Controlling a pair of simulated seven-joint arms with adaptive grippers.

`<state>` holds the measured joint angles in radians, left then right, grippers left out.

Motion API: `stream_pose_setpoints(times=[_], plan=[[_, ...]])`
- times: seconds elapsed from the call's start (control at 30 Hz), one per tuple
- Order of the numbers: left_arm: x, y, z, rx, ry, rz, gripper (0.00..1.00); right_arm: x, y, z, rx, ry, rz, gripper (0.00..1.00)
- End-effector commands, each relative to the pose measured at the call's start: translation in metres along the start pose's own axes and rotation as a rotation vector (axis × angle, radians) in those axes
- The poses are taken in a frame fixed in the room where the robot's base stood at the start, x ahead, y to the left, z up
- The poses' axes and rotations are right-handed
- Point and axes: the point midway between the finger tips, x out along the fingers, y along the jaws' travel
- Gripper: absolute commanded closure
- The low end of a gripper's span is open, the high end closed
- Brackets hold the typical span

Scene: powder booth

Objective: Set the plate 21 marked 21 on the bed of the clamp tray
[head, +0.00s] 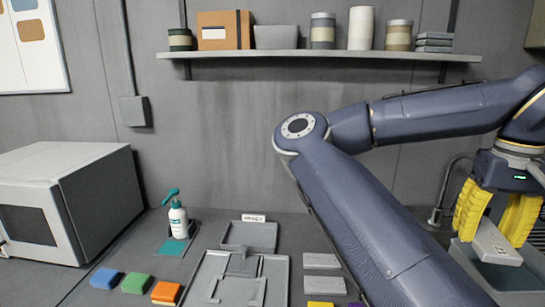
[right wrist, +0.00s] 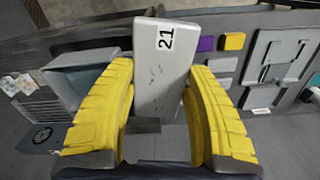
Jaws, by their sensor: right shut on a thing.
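Plate 21 (head: 494,243) is a light grey slab. In the right wrist view the plate (right wrist: 165,75) shows a white label with a black 21 near its far end. My right gripper (head: 490,232) has its yellow fingers shut on the plate's two sides and holds it tilted, in the air, at the far right of the head view. The clamp tray (head: 206,265) is a grey frame with a raised clamp part, at the bottom centre of the head view, well left of the gripper. It also seems to show at the upper right in the right wrist view (right wrist: 283,42). My left gripper is out of view.
A grey open bin (head: 465,256) lies under the held plate. My right arm crosses between it and the tray. Several small grey plates (head: 322,261) lie right of the tray. Blue, green and orange blocks (head: 135,283), a pump bottle (head: 178,218) and a grey oven-like box (head: 95,200) stand left.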

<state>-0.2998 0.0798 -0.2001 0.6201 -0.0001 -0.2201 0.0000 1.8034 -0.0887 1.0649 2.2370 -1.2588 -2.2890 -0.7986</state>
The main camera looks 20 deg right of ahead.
Motion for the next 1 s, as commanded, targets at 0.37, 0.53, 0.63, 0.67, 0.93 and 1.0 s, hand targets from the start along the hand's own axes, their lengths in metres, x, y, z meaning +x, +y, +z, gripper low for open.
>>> stream_pose_setpoints(times=[0.37, 0.53, 0.63, 0.67, 0.93, 1.0], plan=[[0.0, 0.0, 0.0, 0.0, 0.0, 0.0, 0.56, -0.011, -0.001, 0.017, 0.057, 0.002, -0.001, 0.96], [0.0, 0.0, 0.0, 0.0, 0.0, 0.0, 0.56, -0.011, -0.001, 0.016, 0.058, 0.003, -0.001, 0.96], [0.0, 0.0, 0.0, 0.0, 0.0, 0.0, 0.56, -0.011, -0.001, 0.016, 0.056, 0.003, -0.001, 0.96], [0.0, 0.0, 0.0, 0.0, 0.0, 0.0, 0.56, -0.011, -0.001, 0.016, 0.056, 0.002, -0.001, 0.96], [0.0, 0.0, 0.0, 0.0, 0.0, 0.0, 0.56, -0.008, -0.001, 0.016, 0.058, 0.0, 0.002, 0.96], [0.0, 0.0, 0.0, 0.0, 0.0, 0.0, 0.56, -0.003, -0.001, 0.017, 0.056, -0.002, 0.002, 0.96]])
